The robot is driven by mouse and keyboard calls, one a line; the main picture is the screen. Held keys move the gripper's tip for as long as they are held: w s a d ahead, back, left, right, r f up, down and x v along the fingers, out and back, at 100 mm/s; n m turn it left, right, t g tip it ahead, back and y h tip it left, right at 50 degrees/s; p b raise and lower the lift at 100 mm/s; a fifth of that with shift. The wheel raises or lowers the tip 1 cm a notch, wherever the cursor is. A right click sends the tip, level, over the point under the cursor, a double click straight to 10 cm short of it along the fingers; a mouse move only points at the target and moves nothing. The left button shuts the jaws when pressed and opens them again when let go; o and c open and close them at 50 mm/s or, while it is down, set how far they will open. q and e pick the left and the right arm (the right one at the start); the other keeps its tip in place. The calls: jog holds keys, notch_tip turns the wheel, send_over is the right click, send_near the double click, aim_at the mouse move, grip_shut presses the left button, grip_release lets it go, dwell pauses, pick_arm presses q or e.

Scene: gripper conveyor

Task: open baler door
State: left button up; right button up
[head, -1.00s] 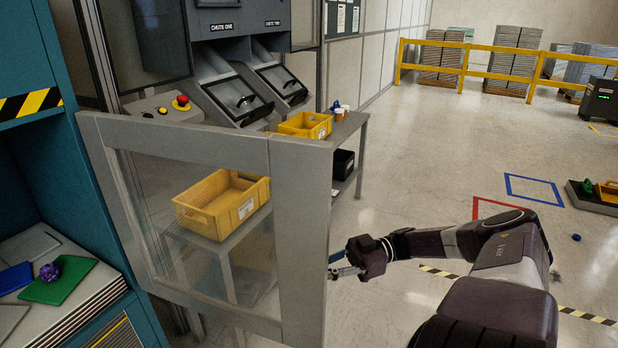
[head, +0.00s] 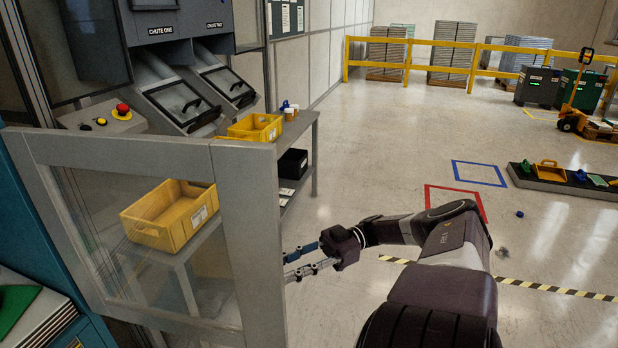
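A grey-framed door (head: 247,240) with a clear panel stands in the left foreground, swung out in front of the chutes and bins. No label marking it as the baler door is visible. My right gripper (head: 287,266) is at the door's right edge, its two fingers spread apart with a gap between them. The fingertips are right by the edge, and I cannot tell whether they touch it. Nothing shows between the fingers. My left gripper is not in view.
Behind the door are yellow bins (head: 170,232) on a grey table and two chutes (head: 180,103). A teal rack stands at left. A yellow railing (head: 420,66) stands at the back.

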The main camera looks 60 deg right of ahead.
jog(key=v, duration=0.7)
jog(key=shift+s+d, duration=0.1)
dwell(0.5)
jog(key=w+a+f+m+t+h, duration=0.25)
jog(key=f+h, duration=0.25)
jog(key=f, duration=0.9)
jog(key=w+a+f+m+t+h, duration=0.2)
jog(key=w+f+m+h, duration=0.25)
jog(key=f, duration=1.05)
jog(key=s+a+f+m+g+h, duration=0.1)
jog(key=s+a+f+h, duration=0.1)
jog(key=f, duration=0.4)
jog(key=s+a+f+g+h, duration=0.1)
jog(key=s+a+f+h, duration=0.15)
jog(key=f, duration=0.35)
jog(key=s+a+f+m+g+h, duration=0.1)
jog(key=s+a+f+g, duration=0.4)
jog(key=s+a+f, duration=0.55)
jog(key=s+a+f+g, duration=0.2)
jog(key=s+a+f, duration=0.2)
jog(key=s+a, duration=0.2)
jog(key=s+a+f+g, duration=0.3)
jog(key=s+a, duration=0.3)
jog(key=s, duration=0.4)
jog(key=shift+s+a+f+g, duration=0.3)
jog(key=shift+s+f+g, duration=0.1)
jog(key=shift+f, duration=0.45)
